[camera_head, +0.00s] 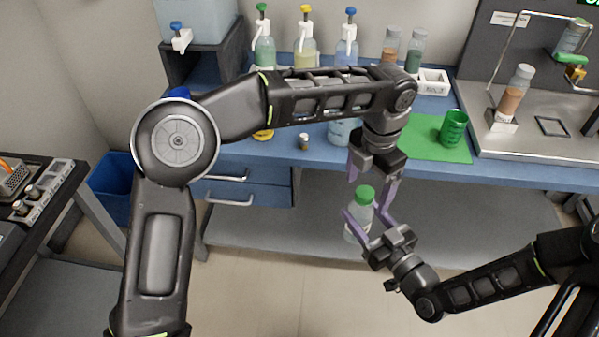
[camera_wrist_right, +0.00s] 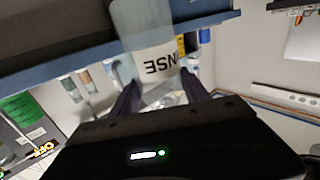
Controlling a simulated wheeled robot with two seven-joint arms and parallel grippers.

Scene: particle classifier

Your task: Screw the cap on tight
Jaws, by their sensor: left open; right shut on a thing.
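A clear bottle (camera_head: 357,214) with a white label is held upright in front of the bench, clear of it. A green cap (camera_head: 365,194) sits on top of the bottle; how tightly it is seated cannot be told. My right gripper (camera_head: 366,219) is shut on the bottle's body from the front right. The right wrist view shows the bottle (camera_wrist_right: 152,58) upside down between the fingers, with the cap out of sight. My left gripper (camera_head: 372,186) is open, pointing down, its purple fingers above and around the cap without visibly gripping it.
The blue bench (camera_head: 500,175) lies behind the grippers. A green mat (camera_head: 425,151) with a green beaker (camera_head: 454,127) is on it. A small dark-topped vial (camera_head: 304,142) stands near the front edge. Several pump bottles and an apparatus (camera_head: 540,140) stand farther back.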

